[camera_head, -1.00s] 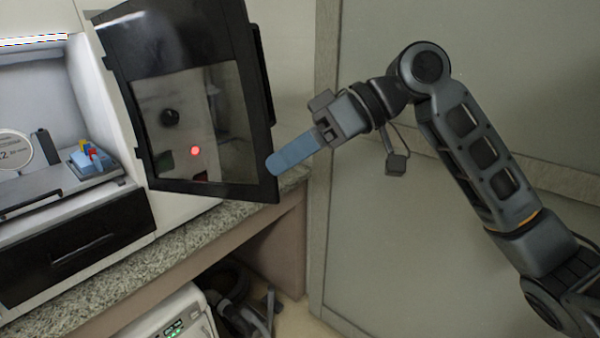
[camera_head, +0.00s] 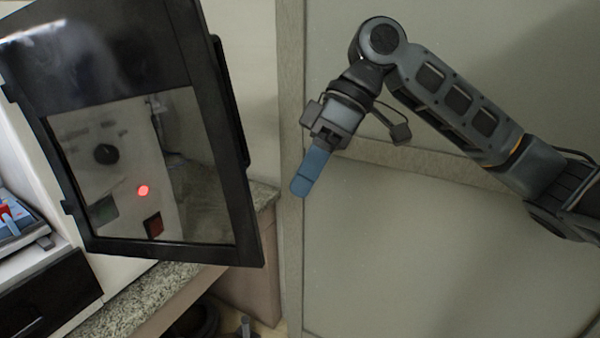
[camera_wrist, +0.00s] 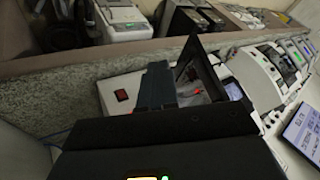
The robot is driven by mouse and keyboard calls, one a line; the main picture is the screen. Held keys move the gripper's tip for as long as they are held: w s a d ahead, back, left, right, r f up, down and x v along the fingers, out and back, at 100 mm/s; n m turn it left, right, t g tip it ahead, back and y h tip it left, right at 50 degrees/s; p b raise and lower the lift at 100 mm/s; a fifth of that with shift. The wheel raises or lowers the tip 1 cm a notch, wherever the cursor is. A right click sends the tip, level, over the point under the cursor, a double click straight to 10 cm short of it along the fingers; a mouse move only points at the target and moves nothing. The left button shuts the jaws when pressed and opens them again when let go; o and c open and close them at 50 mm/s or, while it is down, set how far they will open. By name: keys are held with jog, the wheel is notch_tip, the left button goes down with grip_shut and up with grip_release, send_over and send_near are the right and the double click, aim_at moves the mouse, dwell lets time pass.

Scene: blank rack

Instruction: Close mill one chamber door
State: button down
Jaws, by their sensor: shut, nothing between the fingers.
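The mill's chamber door (camera_head: 218,150) is a black frame with a see-through window, standing swung open at the left of the head view. A dark knob, a red light and a red switch show through its window. My gripper (camera_head: 300,188) has blue fingers pressed together, holds nothing, and points down to the right of the door's free edge, with a visible gap in the picture. In the wrist view, my gripper's fingers (camera_wrist: 158,82) appear in front of the white mill (camera_wrist: 108,92), beside a dark upright panel that looks like the door (camera_wrist: 192,52). The door's far side is hidden.
The speckled counter (camera_head: 135,300) runs under the mill, with its end (camera_head: 262,196) just behind the door. A grey wall panel (camera_head: 420,240) stands behind my arm. In the wrist view, several other machines (camera_wrist: 255,75) line the right, and a monitor (camera_wrist: 303,130) is near.

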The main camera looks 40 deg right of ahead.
jog(key=s+a+f+p, duration=0.1)
jog(key=a+f, duration=0.4)
jog(key=a, duration=0.2)
jog(key=shift+s+a, duration=0.3)
jog(key=shift+s, duration=0.05)
